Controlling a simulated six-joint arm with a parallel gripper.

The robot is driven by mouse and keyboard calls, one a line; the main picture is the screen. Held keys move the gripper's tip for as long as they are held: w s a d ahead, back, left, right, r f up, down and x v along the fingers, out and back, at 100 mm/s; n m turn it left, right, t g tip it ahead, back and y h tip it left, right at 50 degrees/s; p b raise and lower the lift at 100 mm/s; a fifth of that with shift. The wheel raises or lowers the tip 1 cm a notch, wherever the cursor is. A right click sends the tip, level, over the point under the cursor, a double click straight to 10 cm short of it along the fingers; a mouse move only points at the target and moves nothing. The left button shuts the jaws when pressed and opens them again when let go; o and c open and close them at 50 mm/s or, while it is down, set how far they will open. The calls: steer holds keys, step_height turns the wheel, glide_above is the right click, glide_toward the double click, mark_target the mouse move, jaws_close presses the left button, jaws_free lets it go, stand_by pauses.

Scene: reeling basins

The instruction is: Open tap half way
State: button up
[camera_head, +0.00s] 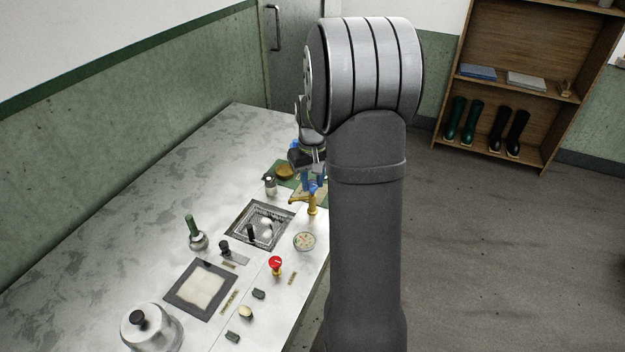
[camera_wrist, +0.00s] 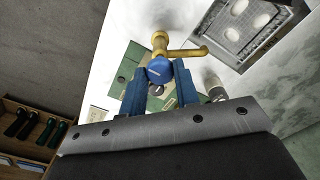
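The tap is brass with a blue knob on top. In the head view the tap (camera_head: 311,203) stands near the right edge of the bench, its spout pointing left over a sunken basin. My gripper (camera_head: 316,183) is directly above it, pointing down. In the wrist view the blue knob (camera_wrist: 159,69) lies between the two blue fingertips of my gripper (camera_wrist: 161,72), with the brass spout (camera_wrist: 187,53) reaching right. The fingers are apart, one on each side of the knob; I cannot tell whether they touch it. My arm hides part of the bench.
The basin (camera_head: 236,222) holds pale cocoons. A small dish (camera_head: 304,241), a red knob (camera_head: 275,264), a green-handled brush (camera_head: 194,230) and a lidded pot (camera_head: 151,328) are nearby. A grey bottle (camera_head: 270,185) stands close left of the tap. The bench's far left is clear.

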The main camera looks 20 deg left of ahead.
mark_target(312, 184)
stand_by(0.3)
steer(key=n, duration=0.4)
steer(key=shift+n, duration=2.2)
steer(key=shift+r, duration=0.1)
steer(key=o, duration=1)
steer(key=shift+c, duration=0.2)
step_height(312, 184, up, 17)
steer(key=shift+r, duration=0.2)
